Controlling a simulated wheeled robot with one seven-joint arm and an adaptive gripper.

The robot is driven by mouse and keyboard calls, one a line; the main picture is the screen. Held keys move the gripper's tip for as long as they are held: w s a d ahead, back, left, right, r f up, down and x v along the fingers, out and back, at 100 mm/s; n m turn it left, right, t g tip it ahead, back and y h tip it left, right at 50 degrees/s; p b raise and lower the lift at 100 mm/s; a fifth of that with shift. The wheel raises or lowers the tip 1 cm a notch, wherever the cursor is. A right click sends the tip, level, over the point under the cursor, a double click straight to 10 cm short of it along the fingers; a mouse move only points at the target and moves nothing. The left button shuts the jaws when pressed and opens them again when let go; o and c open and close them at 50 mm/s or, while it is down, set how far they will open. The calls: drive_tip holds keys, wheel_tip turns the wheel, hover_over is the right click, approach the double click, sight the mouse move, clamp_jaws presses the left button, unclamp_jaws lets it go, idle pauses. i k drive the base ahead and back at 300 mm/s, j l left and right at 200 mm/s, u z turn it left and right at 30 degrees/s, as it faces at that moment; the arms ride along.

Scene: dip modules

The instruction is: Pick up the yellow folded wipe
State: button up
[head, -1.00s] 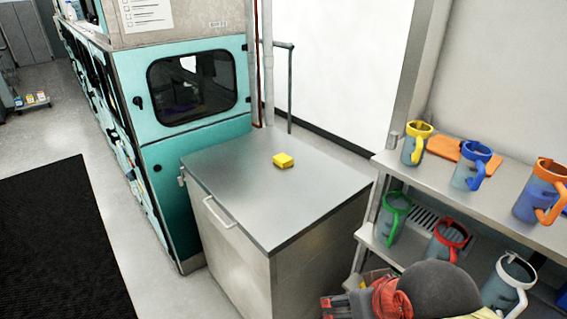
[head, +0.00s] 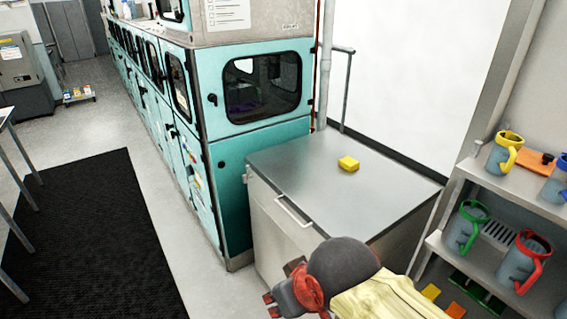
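The yellow folded wipe (head: 348,163) lies on the bare metal top of a low cabinet (head: 310,165), towards its back. My gripper (head: 272,304) is at the bottom of the head view, in front of the cabinet and nearer to the camera. It is well apart from the wipe. Its reddish fingertips are small and partly hidden by my own arm, so I cannot tell whether they are apart.
A teal machine (head: 240,150) with dark windows stands left of the cabinet. At right, a metal rack (head: 530,198) holds several jugs with coloured rims. A black mat (head: 90,235) lies on the floor at left. The cabinet top around the wipe is clear.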

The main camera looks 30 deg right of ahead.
sight(350, 164)
drive_tip(key=i+j+u, duration=0.45)
drive_tip(key=i, duration=0.3)
drive_tip(key=i+z, duration=0.4)
drive_tip(key=i, duration=0.2)
drive_tip(key=i+j+z, duration=0.15)
drive_tip(key=i+z, duration=0.25)
drive_tip(key=i, duration=0.25)
drive_tip(key=i+l+z, duration=0.1)
drive_tip(key=z, duration=0.35)
drive_tip(key=i+z, duration=0.25)
drive_tip(key=z, duration=0.2)
drive_tip(key=i+z, duration=0.15)
drive_tip(key=z, duration=0.3)
drive_tip(key=i+j+z, duration=0.1)
drive_tip(key=z, duration=0.4)
drive_tip(key=i+j+z, duration=0.1)
drive_tip(key=i+z, duration=0.15)
